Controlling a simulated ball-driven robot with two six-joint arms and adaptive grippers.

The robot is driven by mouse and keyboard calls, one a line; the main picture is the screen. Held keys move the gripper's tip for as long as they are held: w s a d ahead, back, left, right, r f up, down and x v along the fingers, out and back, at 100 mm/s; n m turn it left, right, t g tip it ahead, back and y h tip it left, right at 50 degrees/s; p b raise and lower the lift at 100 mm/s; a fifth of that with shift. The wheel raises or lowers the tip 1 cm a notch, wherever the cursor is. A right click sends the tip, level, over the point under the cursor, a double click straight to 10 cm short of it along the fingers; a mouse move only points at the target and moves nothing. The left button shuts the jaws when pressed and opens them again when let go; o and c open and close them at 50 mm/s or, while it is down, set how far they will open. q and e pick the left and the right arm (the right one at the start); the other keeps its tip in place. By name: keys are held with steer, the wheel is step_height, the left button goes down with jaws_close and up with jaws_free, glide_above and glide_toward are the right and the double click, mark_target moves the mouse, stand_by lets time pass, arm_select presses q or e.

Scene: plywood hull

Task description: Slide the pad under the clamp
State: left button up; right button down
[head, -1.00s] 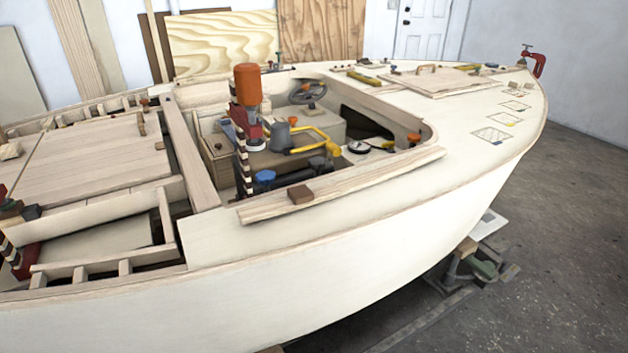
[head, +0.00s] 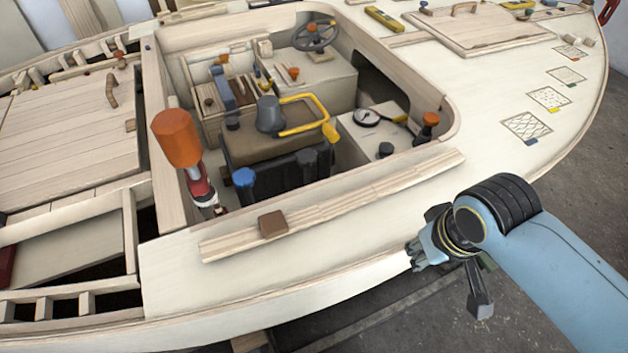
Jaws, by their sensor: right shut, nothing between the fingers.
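A small brown block (head: 272,224), which looks like the pad, lies on the pale wooden strip (head: 345,203) along the near side of the cockpit. The clamp (head: 176,139), with a fat orange handle and a red body, stands at the cockpit's near left corner, left of the block. Its lower end is partly hidden, so I cannot tell what it grips. My right gripper (head: 414,256) is shut and empty. It is by the hull's near edge, right of the block and apart from it. My left gripper is not in view.
The cockpit holds a yellow tubular handle (head: 305,118), a grey jug-like thing (head: 269,115), a blue-topped post (head: 244,183) and a steering wheel (head: 316,36). An orange knob (head: 431,119) stands at its right corner. The side deck (head: 180,270) before the strip is clear.

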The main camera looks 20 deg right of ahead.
mark_target(298, 220)
steer(key=w+a+r+m, duration=0.1)
steer(key=w+m, duration=0.1)
steer(key=w, duration=0.1)
steer(key=w+a+r+m+g+y+p, duration=0.1)
steer(key=w+a+m, duration=0.1)
steer(key=m, duration=0.1)
steer(key=w+a+r+m+p, duration=0.1)
steer(key=w+m, duration=0.2)
steer(key=shift+w+a+r+y, duration=0.15)
steer(key=shift+w+r+y, duration=0.15)
steer(key=shift+w+r, duration=0.1)
steer(key=w+a+r+m+g+y+p, duration=0.2)
steer(key=w+a+r+m, duration=0.3)
steer(key=w+r+m, duration=0.25)
steer(key=shift+m, duration=0.25)
steer(key=x, duration=1)
steer(key=shift+d+b, duration=0.2)
steer(key=shift+b, duration=0.2)
steer(key=a, duration=0.3)
steer(key=shift+s+a+f+p, duration=0.1)
steer(key=shift+f+p, duration=0.05)
steer(key=shift+p, duration=0.25)
steer(key=shift+a, duration=0.5)
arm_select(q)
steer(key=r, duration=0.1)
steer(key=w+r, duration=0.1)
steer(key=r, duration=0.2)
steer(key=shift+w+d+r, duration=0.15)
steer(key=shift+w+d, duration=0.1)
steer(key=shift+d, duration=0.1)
